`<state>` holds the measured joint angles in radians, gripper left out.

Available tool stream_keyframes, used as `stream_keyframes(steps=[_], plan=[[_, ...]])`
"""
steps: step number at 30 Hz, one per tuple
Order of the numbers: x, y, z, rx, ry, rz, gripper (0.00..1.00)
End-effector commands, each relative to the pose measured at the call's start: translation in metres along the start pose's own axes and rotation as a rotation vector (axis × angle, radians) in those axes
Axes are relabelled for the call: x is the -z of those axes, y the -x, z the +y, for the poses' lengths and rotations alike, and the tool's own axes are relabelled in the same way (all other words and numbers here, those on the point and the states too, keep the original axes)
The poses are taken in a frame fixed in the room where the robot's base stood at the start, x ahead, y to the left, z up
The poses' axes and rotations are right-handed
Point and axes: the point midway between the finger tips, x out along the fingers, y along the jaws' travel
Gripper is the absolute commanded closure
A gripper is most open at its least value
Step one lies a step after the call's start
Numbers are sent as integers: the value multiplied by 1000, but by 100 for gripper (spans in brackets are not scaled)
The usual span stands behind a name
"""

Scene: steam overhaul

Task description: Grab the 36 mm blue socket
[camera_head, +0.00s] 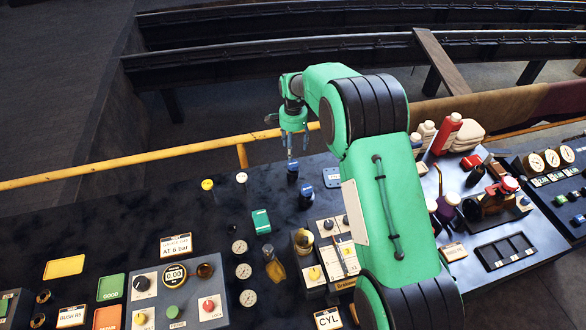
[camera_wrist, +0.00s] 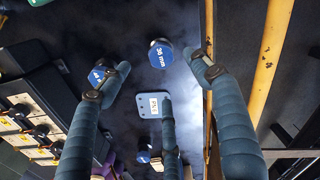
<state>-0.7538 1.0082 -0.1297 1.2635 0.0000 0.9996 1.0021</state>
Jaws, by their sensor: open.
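The 36 mm blue socket (camera_wrist: 161,55) stands upright on the dark bench, its label readable in the wrist view. In the head view it appears to be the far blue-topped socket (camera_head: 292,170), just below my gripper (camera_head: 291,152). My gripper (camera_wrist: 157,72) is open and empty, its fingers spread around the socket's place in the picture but above it, apart from it. A second blue-topped socket (camera_wrist: 97,76) is partly hidden by the left finger; in the head view it stands nearer (camera_head: 306,196).
A blue-grey labelled plate (camera_wrist: 150,104) lies beside the sockets, partly covered by a finger. A yellow rail (camera_head: 160,153) runs along the bench's far edge. A green box (camera_head: 261,221), gauges (camera_head: 239,247) and a valve panel (camera_head: 336,250) stand nearer.

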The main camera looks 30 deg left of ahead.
Motion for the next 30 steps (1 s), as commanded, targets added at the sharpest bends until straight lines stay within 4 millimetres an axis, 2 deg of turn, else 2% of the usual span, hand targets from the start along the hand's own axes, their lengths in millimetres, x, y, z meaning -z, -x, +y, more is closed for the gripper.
stream_keyframes(steps=[11, 14, 24, 30], plan=[[0, -6, 1, -1, 0, -1, 36], [0, -16, 1, -2, 0, -1, 36], [0, -66, 1, -2, 0, -1, 36], [0, -82, 0, 1, 0, 0, 36]])
